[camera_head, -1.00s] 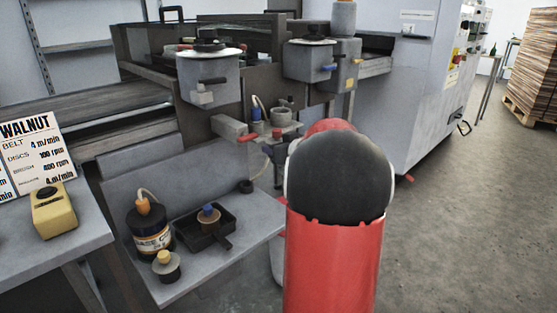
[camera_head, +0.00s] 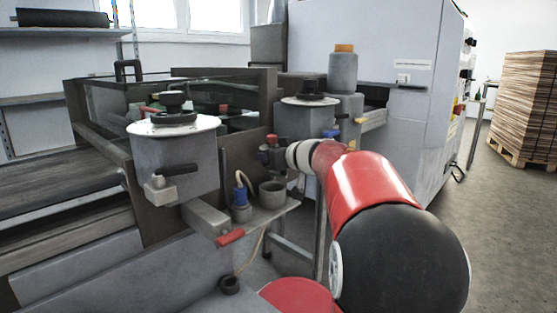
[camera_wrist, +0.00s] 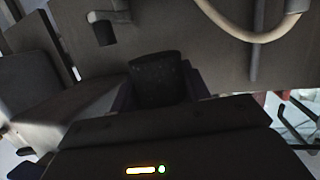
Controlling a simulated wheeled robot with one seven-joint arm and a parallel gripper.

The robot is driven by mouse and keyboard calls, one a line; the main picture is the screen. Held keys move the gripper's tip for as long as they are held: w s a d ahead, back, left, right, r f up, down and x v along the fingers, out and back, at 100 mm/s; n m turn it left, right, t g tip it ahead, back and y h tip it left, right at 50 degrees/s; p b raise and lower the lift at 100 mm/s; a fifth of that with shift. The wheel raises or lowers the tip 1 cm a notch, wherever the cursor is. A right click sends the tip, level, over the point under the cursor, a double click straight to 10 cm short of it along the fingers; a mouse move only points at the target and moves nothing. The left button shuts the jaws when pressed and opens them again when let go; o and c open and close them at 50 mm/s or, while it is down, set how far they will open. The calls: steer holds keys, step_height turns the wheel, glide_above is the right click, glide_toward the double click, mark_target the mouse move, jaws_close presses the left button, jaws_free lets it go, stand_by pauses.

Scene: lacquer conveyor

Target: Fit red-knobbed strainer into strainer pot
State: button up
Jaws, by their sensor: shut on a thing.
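My gripper (camera_head: 273,152) reaches over the small bracket shelf at the machine's front. It is shut on a dark piece with a small red top, which looks like the red-knobbed strainer (camera_head: 271,139). In the wrist view a dark, speckled cylindrical piece (camera_wrist: 157,78) sits between the jaws; no red shows there. A grey, round, open-topped pot (camera_head: 272,194), seemingly the strainer pot, stands upright on the shelf. The gripper appears above and behind it in the picture, apart from it; the exact depth is unclear.
A blue-topped grey piece with a pale hose (camera_head: 241,204) stands on the shelf (camera_head: 262,217) left of the pot. A red-ended lever (camera_head: 230,238) juts out in front. Two lidded tanks (camera_head: 172,160) (camera_head: 305,121) flank the shelf. Open floor (camera_head: 497,225) lies right.

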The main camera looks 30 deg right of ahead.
mark_target(274, 182)
steer(key=shift+f+b, duration=1.25)
steer(key=shift+f, duration=1.3)
steer(key=shift+p, duration=1.3)
steer(key=shift+f+b, duration=0.8)
steer(key=shift+f, duration=0.45)
steer(key=o, duration=1)
steer(key=shift+s, duration=0.1)
steer(key=shift+o, duration=0.4)
steer(key=shift+d, duration=0.1)
